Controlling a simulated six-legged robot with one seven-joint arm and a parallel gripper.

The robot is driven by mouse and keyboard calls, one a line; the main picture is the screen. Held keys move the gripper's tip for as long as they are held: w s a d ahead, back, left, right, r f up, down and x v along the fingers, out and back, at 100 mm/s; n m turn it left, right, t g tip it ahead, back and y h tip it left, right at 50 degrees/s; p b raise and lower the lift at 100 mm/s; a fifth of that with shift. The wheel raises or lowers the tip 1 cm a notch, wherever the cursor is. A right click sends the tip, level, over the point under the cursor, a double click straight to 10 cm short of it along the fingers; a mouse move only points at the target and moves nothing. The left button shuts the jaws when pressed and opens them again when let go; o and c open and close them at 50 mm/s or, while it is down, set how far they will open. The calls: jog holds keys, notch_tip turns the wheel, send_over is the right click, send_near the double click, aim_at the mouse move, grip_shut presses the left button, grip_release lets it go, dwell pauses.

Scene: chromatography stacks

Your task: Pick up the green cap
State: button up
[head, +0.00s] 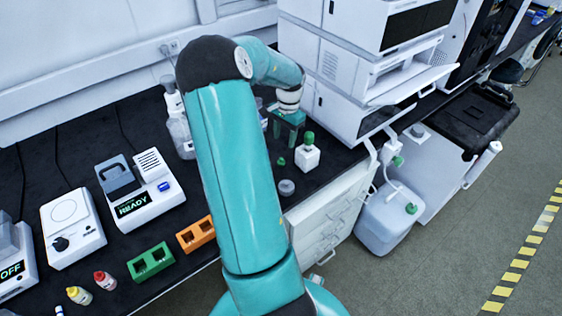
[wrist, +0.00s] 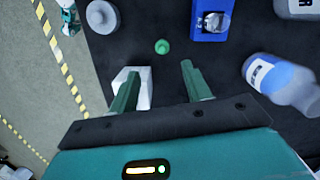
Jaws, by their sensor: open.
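A small green cap (head: 281,161) lies on the black bench top. It also shows in the wrist view (wrist: 162,46), just beyond my fingertips and roughly centred between them. My gripper (head: 290,122) is open and empty above the bench; its two green fingers are spread in the wrist view (wrist: 160,70). A white square bottle (head: 308,157) with a green top stands to the right of the cap in the head view. In the wrist view the bottle (wrist: 146,92) is partly hidden behind my left finger.
A grey round lid (head: 286,187) lies near the bench edge. The wrist view shows a blue holder (wrist: 209,28) and a bottle with bluish contents (wrist: 285,83) on the right. White instrument stacks (head: 345,60) stand behind. Orange (head: 196,235) and green (head: 151,262) racks sit left of my arm.

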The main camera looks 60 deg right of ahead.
aim_at(281, 161)
jog(key=f, duration=1)
jog(key=shift+w+a, duration=0.25)
jog(key=shift+a, duration=0.15)
jog(key=shift+r, duration=0.1)
jog(key=shift+c, duration=0.2)
jog(key=c, duration=1)
